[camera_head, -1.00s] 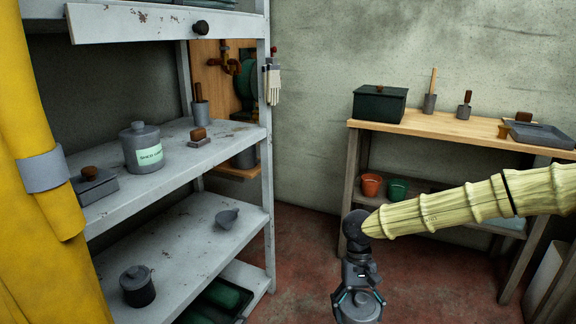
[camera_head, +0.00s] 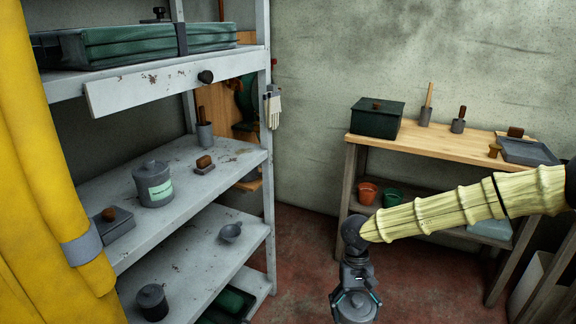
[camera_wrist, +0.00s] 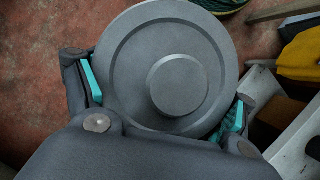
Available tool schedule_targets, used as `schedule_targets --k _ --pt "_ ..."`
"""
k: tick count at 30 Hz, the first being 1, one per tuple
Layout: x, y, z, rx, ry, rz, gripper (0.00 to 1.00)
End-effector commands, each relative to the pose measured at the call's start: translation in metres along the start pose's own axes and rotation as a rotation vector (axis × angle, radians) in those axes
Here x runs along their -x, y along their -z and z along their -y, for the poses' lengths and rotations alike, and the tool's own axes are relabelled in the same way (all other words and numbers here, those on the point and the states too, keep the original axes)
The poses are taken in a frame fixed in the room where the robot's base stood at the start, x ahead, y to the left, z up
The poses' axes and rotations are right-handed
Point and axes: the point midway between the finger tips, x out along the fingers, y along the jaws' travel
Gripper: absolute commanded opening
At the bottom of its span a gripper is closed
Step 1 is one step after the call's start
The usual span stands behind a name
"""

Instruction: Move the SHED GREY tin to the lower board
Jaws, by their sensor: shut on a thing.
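My gripper (camera_head: 355,296) is shut on a round grey lidded tin (camera_wrist: 140,45), held low in front of me over the floor. In the wrist view the lid with its central knob faces the camera, and teal finger pads (camera_wrist: 92,82) press the sides. No label shows on it. Another grey lidded tin (camera_head: 153,187) with a pale green label stands upright on the shelf unit's middle board (camera_head: 200,185); its lettering is too small to read surely. The lower board (camera_head: 195,255) carries a small dark lidded pot (camera_head: 152,301) and a grey scoop-like bowl (camera_head: 230,232), with bare room between them.
A yellow curtain (camera_head: 60,150) hangs at the left, overlapping the shelf. The middle board also holds a grey box (camera_head: 105,228) and a brush-like block (camera_head: 204,165). A wooden bench (camera_head: 440,142) with a dark green box (camera_head: 376,120) stands at the right. Floor between is clear.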

Motion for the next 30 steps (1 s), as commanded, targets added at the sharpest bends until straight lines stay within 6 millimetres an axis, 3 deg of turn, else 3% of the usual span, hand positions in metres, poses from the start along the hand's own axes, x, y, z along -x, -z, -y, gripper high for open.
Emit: schedule_targets --k 1,15,30 --pt "0.012 -0.006 0.0 0.0 0.0 0.001 0.14" --pt "0.051 -0.031 0.0 0.003 0.002 0.002 0.14" --pt "0.063 -0.04 0.0 0.004 0.002 0.001 0.14"
